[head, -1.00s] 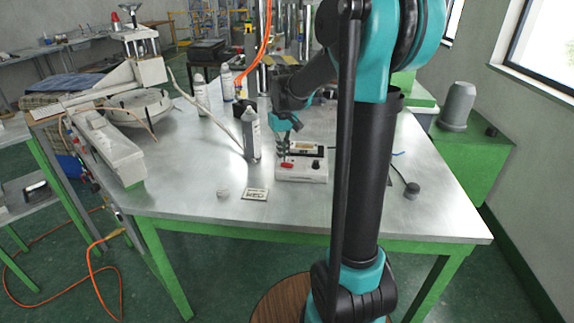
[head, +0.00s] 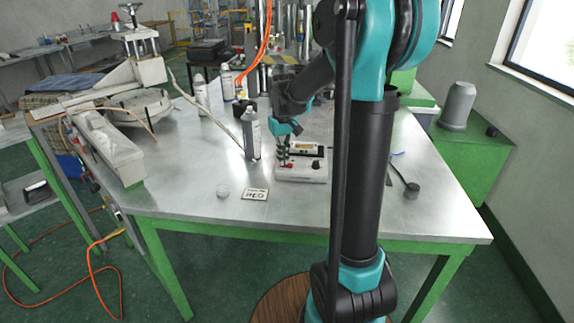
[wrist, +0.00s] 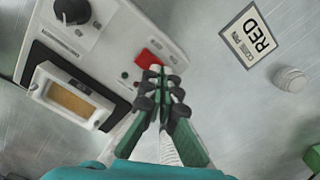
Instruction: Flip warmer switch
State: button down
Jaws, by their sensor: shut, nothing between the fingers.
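The warmer is a white box (head: 302,175) on the metal table, with a black knob and an amber window in a dark frame. The window also shows in the wrist view (wrist: 70,101), as does the knob (wrist: 72,11). Its red switch (wrist: 149,59) lies on the panel near one edge. My gripper (wrist: 164,77) is shut and empty, its fingertips right beside the red switch. I cannot tell whether they touch it. In the head view my gripper (head: 284,163) hangs over the left part of the warmer and partly hides the switch.
A grey spray can (head: 251,134) stands close to the left of my gripper. The front of the table (head: 290,210) is clear.

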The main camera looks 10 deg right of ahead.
jog(key=shift+r, duration=3.4)
jog(key=shift+s, duration=0.1)
